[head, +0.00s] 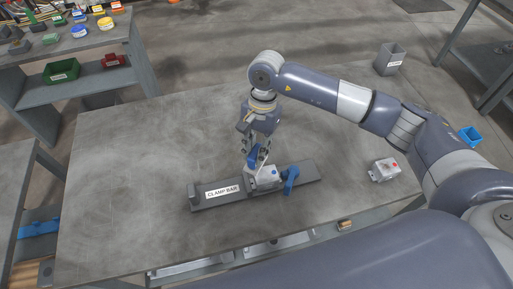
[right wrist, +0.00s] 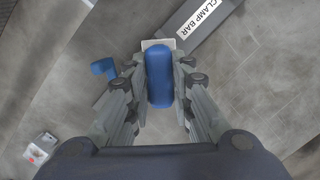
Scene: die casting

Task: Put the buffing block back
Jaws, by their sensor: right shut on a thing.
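My right gripper (head: 256,158) is shut on a blue, round-ended block, which I take as the buffing block (right wrist: 159,75). In the head view only a little of its blue (head: 252,155) shows between the fingers. The gripper points down over the clamp bar (head: 216,199), a dark grey fixture with a white label. A pale grey casting (head: 267,181) with a blue dot sits on the bar just under the block. I cannot tell whether block and casting touch. A blue lever (head: 291,175) stands at the bar's right part. My left gripper is not in view.
A second casting with a red dot (head: 383,170) lies on the table (head: 120,160) at right. A grey labelled bin (head: 390,60) stands at the back right, a blue bin (head: 470,136) at far right. Shelving (head: 25,90) at left holds coloured items. The table's left half is clear.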

